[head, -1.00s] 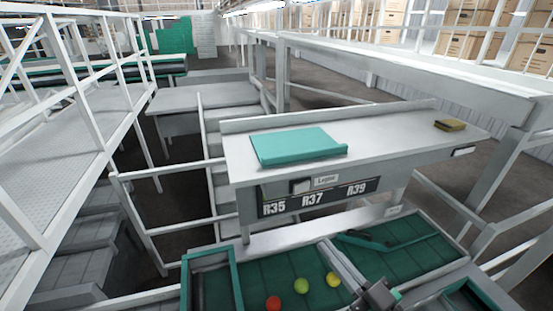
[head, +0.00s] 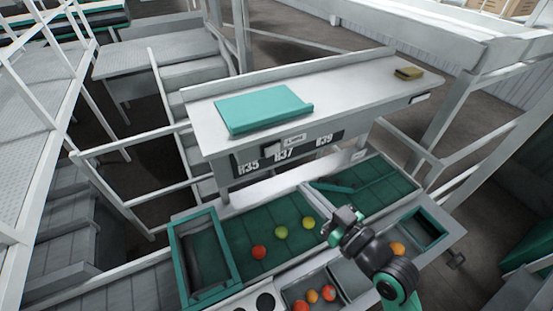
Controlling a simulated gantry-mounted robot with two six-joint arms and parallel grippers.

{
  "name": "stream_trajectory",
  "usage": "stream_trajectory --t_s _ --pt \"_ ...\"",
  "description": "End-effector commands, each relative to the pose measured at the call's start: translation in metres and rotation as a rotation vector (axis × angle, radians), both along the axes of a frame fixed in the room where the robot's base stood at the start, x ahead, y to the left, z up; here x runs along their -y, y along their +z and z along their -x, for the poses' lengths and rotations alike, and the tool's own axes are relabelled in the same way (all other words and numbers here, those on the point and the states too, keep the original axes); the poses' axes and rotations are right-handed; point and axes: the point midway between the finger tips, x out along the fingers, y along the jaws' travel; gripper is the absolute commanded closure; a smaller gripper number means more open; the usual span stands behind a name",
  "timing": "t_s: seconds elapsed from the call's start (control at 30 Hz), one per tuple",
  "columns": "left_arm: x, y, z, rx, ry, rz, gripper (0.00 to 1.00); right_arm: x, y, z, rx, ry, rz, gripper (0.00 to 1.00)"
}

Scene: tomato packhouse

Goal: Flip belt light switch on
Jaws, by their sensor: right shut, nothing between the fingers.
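A small pale switch box (head: 272,150) sits on the front panel below the grey shelf. My right gripper (head: 340,218) is shut and empty. It is over the green belt (head: 240,230), to the right of and lower in the picture than the switch box, clearly apart from it. My left gripper is not in view.
The grey shelf (head: 350,98) holds a teal folder-like pad (head: 262,108) and a brown block (head: 408,73). A red (head: 259,252), a green (head: 281,232) and a yellow tomato (head: 308,222) lie on the belt. Trays with several tomatoes are in front. A teal frame (head: 178,262) stands at left.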

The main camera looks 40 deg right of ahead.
Motion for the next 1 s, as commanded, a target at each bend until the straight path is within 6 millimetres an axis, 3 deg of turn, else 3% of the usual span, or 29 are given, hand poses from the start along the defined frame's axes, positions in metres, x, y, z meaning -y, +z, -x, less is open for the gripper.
stream_trajectory --t_s 0.3,0.5,0.7,1.0 --pt "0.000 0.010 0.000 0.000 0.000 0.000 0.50 0.010 0.002 -0.069 0.001 0.001 0.000 1.00" --pt "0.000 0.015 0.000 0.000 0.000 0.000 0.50 0.015 0.002 -0.103 0.001 0.001 0.000 1.00" --pt "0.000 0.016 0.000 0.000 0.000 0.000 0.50 0.017 0.001 -0.117 0.001 0.000 0.000 1.00" --pt "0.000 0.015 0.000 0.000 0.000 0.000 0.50 0.017 0.000 -0.117 0.001 0.000 0.000 1.00"
